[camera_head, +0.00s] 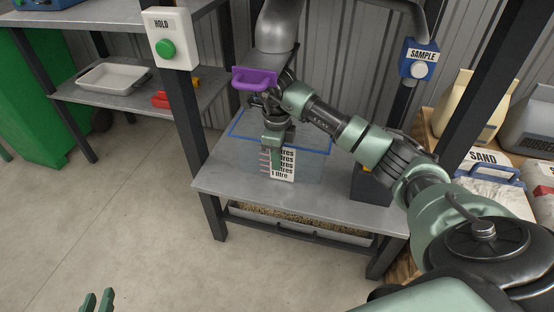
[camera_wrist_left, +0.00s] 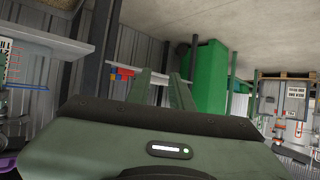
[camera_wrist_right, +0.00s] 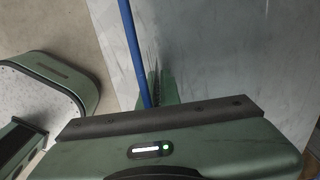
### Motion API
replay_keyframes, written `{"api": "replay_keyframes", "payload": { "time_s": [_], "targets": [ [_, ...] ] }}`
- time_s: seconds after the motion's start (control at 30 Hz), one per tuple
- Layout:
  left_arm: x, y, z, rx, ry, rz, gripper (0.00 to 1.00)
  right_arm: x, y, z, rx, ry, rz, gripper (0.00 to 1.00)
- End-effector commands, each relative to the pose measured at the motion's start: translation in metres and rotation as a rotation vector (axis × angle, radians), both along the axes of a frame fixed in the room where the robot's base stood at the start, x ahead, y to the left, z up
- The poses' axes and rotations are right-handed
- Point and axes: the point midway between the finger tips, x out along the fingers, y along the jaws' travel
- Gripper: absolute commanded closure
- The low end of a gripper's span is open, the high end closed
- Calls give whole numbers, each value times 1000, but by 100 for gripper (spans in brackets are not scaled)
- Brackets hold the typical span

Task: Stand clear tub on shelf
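The clear tub (camera_head: 313,168) has a blue rim and a white litre scale on its front. It stands upright on the grey bench (camera_head: 225,180), below the hopper spout. My right gripper (camera_head: 272,152) points down at the tub's near wall. In the right wrist view the blue rim (camera_wrist_right: 134,50) runs between its fingers, which look closed on it. A grey shelf (camera_head: 125,98) at the back left holds a white tray and red blocks. My left gripper (camera_head: 98,302) is at the bottom left, empty, its fingers apart in the left wrist view (camera_wrist_left: 162,88).
A purple handle (camera_head: 254,78) hangs on the spout above the tub. A dark post (camera_head: 187,115) with a HOLD button box (camera_head: 168,40) stands between bench and shelf. A SAMPLE box (camera_head: 418,62) is at right. A gravel tray (camera_head: 300,224) lies under the bench. Floor at left is clear.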

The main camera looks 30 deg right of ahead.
Motion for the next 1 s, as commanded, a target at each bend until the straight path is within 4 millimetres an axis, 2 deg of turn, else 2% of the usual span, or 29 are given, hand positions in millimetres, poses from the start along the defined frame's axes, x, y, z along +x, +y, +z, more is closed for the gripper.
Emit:
{"api": "replay_keyframes", "payload": {
  "time_s": [0.03,0.1,0.13,0.43,0.57,0.77,1.0],
  "targets": [
    [1,0,1,-2,-8,0,78,1,0,0,-1,-3,-1,100],
    [1,0,2,-2,-10,0,78,0,0,-1,0,0,0,80],
    [1,0,1,-2,-9,0,78,0,0,-1,0,0,0,75],
    [1,-1,1,-2,-8,-1,78,0,0,-1,0,0,-1,75],
    [-3,1,-3,5,23,1,78,0,0,6,-1,-1,0,75],
    [-28,13,-28,46,199,15,78,1,-1,36,-1,-3,-1,75],
    [-76,29,-59,104,460,34,78,1,0,80,-2,-3,0,75]
  ]
}}
